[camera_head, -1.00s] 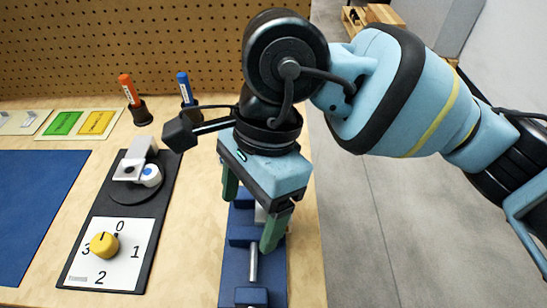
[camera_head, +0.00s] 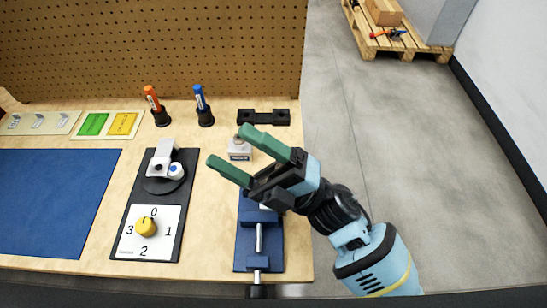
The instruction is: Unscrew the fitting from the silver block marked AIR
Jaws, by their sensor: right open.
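A small silver-white block (camera_head: 239,154) with a dark label stands on the bench behind the blue vise (camera_head: 246,258). The label's lettering is too small to read. A small grey round piece shows on top of the block, partly hidden by a green finger, so I cannot tell if it is the fitting. My right gripper (camera_head: 238,154) is open, its two green fingers pointing to the upper left. In the picture its fingertips lie across and beside the block; I cannot tell their height or any contact. My left gripper is out of view.
A black two-post holder (camera_head: 264,118) is behind the block. Orange (camera_head: 152,98) and blue (camera_head: 200,97) markers stand in black cups. A black panel with a yellow knob (camera_head: 145,226) lies left of the vise. A blue mat (camera_head: 50,200) is farther left.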

